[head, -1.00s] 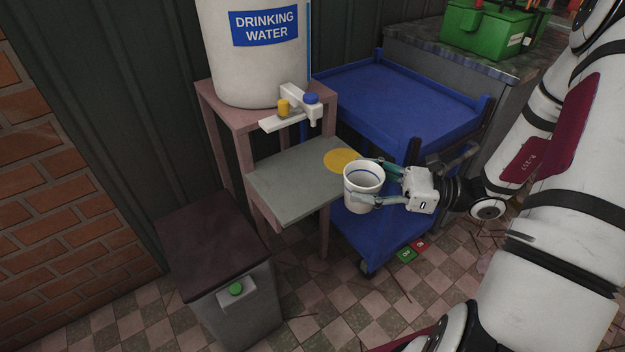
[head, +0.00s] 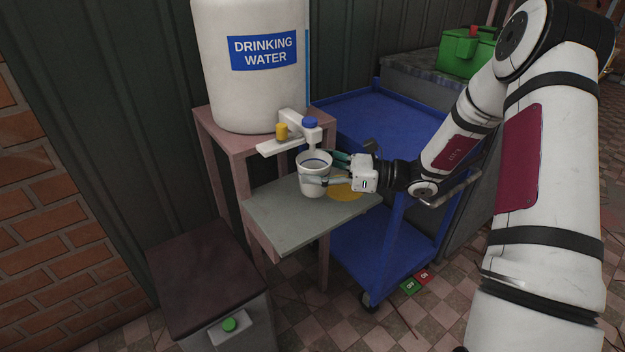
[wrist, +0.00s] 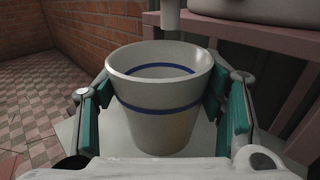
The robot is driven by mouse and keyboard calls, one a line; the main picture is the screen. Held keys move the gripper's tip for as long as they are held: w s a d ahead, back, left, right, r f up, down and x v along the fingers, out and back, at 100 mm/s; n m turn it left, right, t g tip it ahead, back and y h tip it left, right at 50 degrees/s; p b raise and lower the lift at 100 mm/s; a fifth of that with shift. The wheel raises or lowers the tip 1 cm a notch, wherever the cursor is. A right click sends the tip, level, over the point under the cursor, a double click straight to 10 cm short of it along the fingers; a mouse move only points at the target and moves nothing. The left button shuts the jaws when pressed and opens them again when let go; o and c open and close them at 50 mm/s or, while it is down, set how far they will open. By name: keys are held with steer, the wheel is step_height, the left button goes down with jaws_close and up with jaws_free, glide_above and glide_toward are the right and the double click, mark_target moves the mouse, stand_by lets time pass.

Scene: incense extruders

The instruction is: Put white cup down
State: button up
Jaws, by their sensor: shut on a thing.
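The white cup (head: 313,178) with a blue band is upright over the grey shelf (head: 290,220), below the tap (head: 308,128). My gripper (head: 325,174) comes from the right and is shut on the cup. In the wrist view the cup (wrist: 162,110) sits between the two green-padded fingers of my gripper (wrist: 162,100). The inside that shows looks empty, but the bottom is hidden. I cannot tell whether its base touches the shelf. A yellow disc (head: 345,190) lies on the shelf, partly behind my gripper.
The drinking water tank (head: 250,90) stands on the pink stand (head: 228,145) behind the shelf. A blue cart (head: 375,245) is on the right. A dark-lidded bin (head: 205,280) stands at front left. The shelf's front left is clear.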

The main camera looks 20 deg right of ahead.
steer(key=shift+w+a, duration=0.15)
steer(key=shift+w, duration=0.2)
steer(key=shift+w+f+b, duration=0.15)
steer(key=shift+f+b, duration=0.25)
steer(key=shift+f, duration=0.45)
steer(key=shift+w+f+b, duration=0.1)
steer(key=shift+f+b, duration=0.3)
steer(key=shift+f, duration=0.45)
steer(key=shift+f, duration=0.15)
steer(key=o, duration=1.5)
